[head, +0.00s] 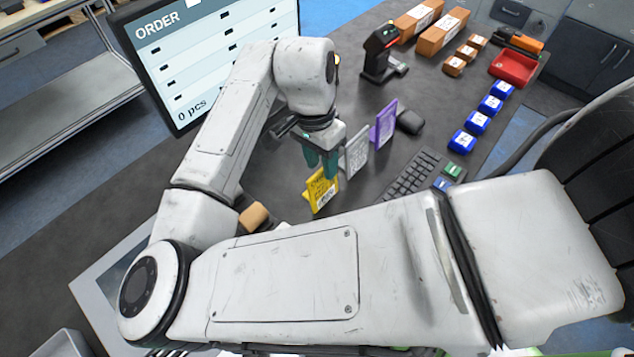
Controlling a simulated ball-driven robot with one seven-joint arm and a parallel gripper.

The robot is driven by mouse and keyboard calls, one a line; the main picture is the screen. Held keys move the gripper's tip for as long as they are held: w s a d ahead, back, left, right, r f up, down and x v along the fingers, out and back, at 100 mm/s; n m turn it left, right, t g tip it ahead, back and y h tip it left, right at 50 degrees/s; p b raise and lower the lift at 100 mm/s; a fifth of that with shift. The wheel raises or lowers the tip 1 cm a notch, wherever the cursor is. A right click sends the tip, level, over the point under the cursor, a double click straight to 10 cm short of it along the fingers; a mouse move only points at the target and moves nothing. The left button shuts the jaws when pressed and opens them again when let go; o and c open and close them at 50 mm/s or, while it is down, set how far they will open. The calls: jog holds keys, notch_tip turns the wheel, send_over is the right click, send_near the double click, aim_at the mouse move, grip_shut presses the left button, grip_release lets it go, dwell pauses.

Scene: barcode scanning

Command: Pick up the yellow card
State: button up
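The yellow card (322,194) stands upright on the dark desk, with a barcode label on its lower part. My gripper (322,168) points down right at the card's top edge. Its two teal fingers show apart, so it looks open, with the card's upper part at the fingertips. I cannot tell whether the fingers touch the card, and the fingers hide part of its top.
A grey card (357,152) and a purple card (384,124) stand close behind to the right. A keyboard (412,176), a black mouse (410,121), a scanner on a stand (380,55) and an order monitor (170,60) surround them. A tan block (254,216) lies to the left.

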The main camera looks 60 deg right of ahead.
aim_at(325, 183)
jog(key=shift+s+f+p, duration=0.15)
jog(key=shift+f+p, duration=0.1)
jog(key=shift+f, duration=0.95)
jog(key=shift+s+f+p, duration=0.2)
jog(key=shift+f+p, duration=0.1)
jog(key=shift+f, duration=0.9)
jog(key=shift+s+f+p, duration=0.15)
jog(key=shift+f+p, duration=0.1)
jog(key=shift+f, duration=0.95)
grip_shut()
